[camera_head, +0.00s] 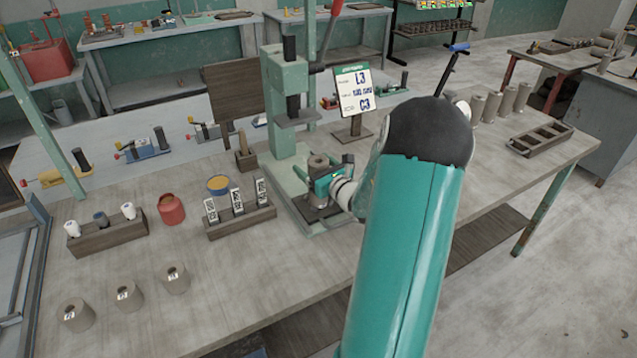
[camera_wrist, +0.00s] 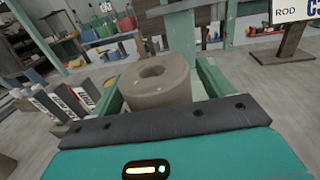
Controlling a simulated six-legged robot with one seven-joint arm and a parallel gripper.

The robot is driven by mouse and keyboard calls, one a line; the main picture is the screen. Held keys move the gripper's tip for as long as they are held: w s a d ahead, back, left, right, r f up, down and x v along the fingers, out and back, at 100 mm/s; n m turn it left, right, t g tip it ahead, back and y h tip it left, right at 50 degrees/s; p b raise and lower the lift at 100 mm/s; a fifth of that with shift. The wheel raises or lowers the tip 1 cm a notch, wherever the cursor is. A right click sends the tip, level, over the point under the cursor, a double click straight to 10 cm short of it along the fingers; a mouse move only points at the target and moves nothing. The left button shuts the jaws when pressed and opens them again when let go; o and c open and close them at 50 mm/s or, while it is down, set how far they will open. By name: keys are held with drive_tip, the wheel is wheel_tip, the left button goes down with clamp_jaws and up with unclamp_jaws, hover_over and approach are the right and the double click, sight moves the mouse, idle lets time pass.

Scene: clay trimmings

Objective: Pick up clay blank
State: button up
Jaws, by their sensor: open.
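A grey-brown clay blank (camera_head: 318,165), a short cylinder with a hole in its top, stands upright on the base of the green press (camera_head: 286,105). In the wrist view the blank (camera_wrist: 158,82) is between the two green fingers of my gripper (camera_wrist: 160,92). My gripper (camera_head: 326,184) is open around it, with a finger at its left and at its right. Whether either finger touches it I cannot tell. The lower part of the blank is hidden behind the dark front edge of my gripper.
Three similar labelled cylinders (camera_head: 124,295) stand at the front left. A rack with tagged bars (camera_head: 240,222), a red pot (camera_head: 171,209) and a sign (camera_head: 354,92) are near the press. Several cylinders (camera_head: 493,106) and an empty wooden tray (camera_head: 541,141) stand at the right.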

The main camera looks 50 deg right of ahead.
drive_tip(key=c, duration=1.3)
drive_tip(key=shift+r, duration=0.1)
drive_tip(key=shift+c, duration=0.9)
